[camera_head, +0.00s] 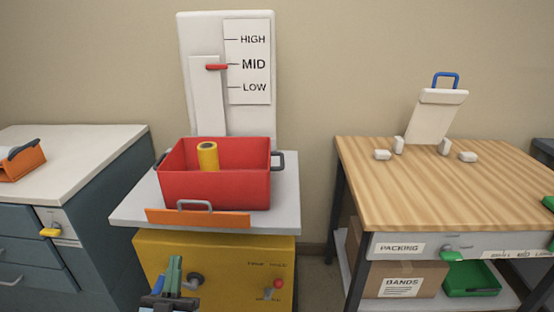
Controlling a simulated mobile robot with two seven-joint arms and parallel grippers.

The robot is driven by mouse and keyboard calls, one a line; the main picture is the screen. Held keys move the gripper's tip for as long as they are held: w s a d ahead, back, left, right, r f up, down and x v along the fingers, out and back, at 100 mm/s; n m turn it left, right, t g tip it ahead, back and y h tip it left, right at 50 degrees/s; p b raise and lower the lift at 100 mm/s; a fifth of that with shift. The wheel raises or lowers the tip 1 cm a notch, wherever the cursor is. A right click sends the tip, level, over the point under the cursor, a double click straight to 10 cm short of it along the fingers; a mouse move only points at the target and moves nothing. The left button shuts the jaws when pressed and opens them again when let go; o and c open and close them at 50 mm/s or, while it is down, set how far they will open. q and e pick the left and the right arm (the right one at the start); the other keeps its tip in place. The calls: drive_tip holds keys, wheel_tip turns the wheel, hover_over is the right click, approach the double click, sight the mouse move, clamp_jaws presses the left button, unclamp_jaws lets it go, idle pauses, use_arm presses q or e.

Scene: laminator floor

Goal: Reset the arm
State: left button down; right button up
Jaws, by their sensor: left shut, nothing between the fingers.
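My left gripper (173,275) shows at the bottom of the head view, in front of the yellow cabinet (225,262). Its fingers are shut, with nothing held between them, and point upward. It is below the front edge of the pale worktop and looks apart from the things on it. My right gripper is not in view.
A red bin (215,190) with a yellow roll (208,157) inside stands on the worktop (290,195), below a HIGH/MID/LOW panel (248,60) whose red pointer (216,67) is at MID. A wooden table (440,190) stands right, a drawer cabinet (85,165) left.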

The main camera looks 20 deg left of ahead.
use_arm(q)
drive_tip(key=s+d+f+m+g+h+p, duration=0.4)
drive_tip(key=s+d+f+g+h+p, duration=0.35)
drive_tip(key=s+f+g, duration=0.35)
drive_tip(key=s+d+f+g+p, duration=0.1)
drive_tip(key=s+d+g+p, duration=0.1)
drive_tip(key=s, duration=0.8)
drive_tip(key=s+d+f+g+p, duration=0.2)
drive_tip(key=s+d+g, duration=0.1)
drive_tip(key=s, duration=0.6)
drive_tip(key=shift+s+d+f+m+g, duration=0.2)
drive_tip(key=shift+s+m+g, duration=0.1)
drive_tip(key=shift+s+g, duration=0.1)
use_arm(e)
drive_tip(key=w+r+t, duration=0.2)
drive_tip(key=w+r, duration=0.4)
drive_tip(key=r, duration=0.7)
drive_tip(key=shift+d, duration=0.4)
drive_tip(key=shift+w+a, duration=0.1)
